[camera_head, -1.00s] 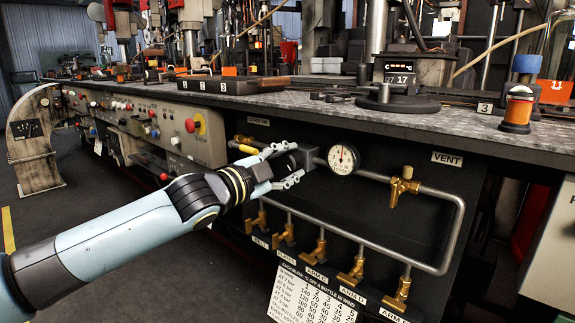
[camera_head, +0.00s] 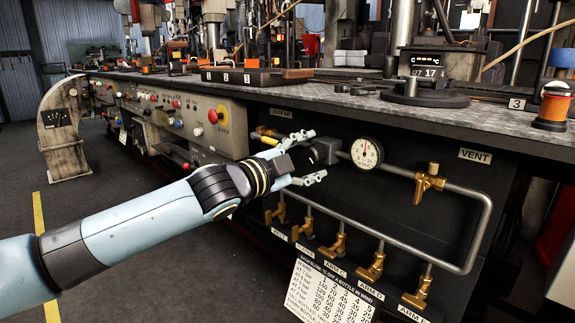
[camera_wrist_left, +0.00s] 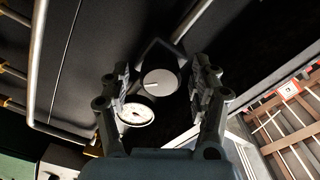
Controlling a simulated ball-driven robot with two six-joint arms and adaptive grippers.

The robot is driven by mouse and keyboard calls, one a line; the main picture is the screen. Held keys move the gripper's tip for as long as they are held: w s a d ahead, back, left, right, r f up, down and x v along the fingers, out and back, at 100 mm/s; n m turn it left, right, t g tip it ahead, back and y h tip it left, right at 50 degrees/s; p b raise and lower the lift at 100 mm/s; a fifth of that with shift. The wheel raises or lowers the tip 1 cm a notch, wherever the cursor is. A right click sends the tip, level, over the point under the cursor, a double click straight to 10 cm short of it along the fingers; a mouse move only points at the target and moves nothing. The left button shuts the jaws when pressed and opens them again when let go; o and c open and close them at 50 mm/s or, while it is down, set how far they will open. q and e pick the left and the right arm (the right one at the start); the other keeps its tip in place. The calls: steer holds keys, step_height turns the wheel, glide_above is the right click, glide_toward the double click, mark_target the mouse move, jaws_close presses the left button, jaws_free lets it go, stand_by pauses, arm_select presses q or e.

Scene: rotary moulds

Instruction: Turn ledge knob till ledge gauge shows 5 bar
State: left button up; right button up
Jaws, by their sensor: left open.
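The ledge knob shows in the left wrist view as a round grey face (camera_wrist_left: 160,82) with a dark line on it; in the head view, its dark housing (camera_head: 327,150) sits on the pipe under the ledge. The white round ledge gauge (camera_head: 366,153) is just right of it, its needle roughly upward; the figures are too small to read. The gauge also shows in the left wrist view (camera_wrist_left: 136,113), partly behind a finger. My left gripper (camera_head: 316,155) is open, its fingers on either side of the knob with gaps visible in the wrist view (camera_wrist_left: 160,72). My right gripper is out of view.
A brass vent valve (camera_head: 428,182) is on the pipe to the right. Several brass arm valves (camera_head: 371,266) line the lower pipe, above a printed table sheet (camera_head: 328,295). The worktop edge (camera_head: 400,118) overhangs the knob. Open floor lies at lower left.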

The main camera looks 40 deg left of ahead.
arm_select(q)
steer(key=s, duration=1.1)
steer(key=shift+s+a, duration=0.3)
steer(key=shift+a, duration=0.15)
